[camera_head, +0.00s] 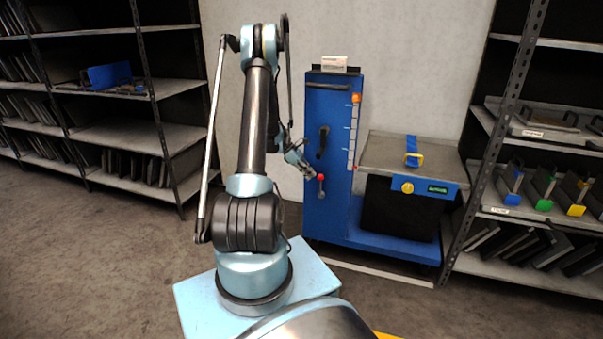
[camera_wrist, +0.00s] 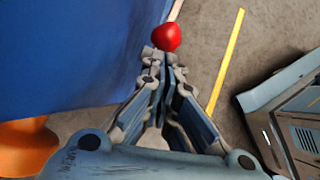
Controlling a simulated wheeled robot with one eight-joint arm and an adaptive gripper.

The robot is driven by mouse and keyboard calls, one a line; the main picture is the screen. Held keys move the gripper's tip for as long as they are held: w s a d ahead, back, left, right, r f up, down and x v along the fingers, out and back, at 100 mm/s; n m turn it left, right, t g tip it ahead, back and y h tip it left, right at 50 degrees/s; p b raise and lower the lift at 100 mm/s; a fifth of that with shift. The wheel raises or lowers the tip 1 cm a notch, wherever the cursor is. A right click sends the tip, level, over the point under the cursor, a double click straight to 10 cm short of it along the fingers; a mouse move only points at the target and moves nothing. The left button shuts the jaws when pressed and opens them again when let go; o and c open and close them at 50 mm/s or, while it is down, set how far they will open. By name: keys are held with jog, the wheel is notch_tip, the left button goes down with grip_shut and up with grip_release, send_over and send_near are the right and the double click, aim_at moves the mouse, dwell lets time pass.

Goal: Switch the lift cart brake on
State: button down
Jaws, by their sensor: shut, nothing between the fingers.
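The lift cart (camera_head: 333,225) is blue and stands against the wall, with a tall column and a flat platform on its right. A short lever with a red knob (camera_head: 321,178) is on the column's front; nothing legible marks it as the brake. The red knob also shows in the wrist view (camera_wrist: 166,38), just beyond my fingertips. My gripper (camera_head: 310,174) is shut and empty, close to the left of the knob in the head view. It also shows in the wrist view (camera_wrist: 162,56). I cannot tell whether the fingertips touch the knob.
A black crank handle (camera_head: 322,142) sits above the lever. An orange pointer (camera_head: 356,98) is on the column's scale. The platform holds a blue-and-yellow item (camera_head: 413,152). Shelving racks (camera_head: 152,134) stand left and right (camera_head: 550,214). The floor in front is clear.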

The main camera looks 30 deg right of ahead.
aim_at(319, 176)
jog(key=shift+s+d+f, duration=0.1)
jog(key=shift+s+d, duration=0.05)
jog(key=shift+d, duration=0.05)
jog(key=shift+s+d+r, duration=0.25)
jog(key=shift+s+d, duration=0.25)
jog(key=shift+s, duration=0.1)
jog(key=shift+s+d+r, duration=0.25)
jog(key=shift+s+d, duration=0.25)
jog(key=shift+s, duration=0.1)
jog(key=shift+w+a, duration=0.1)
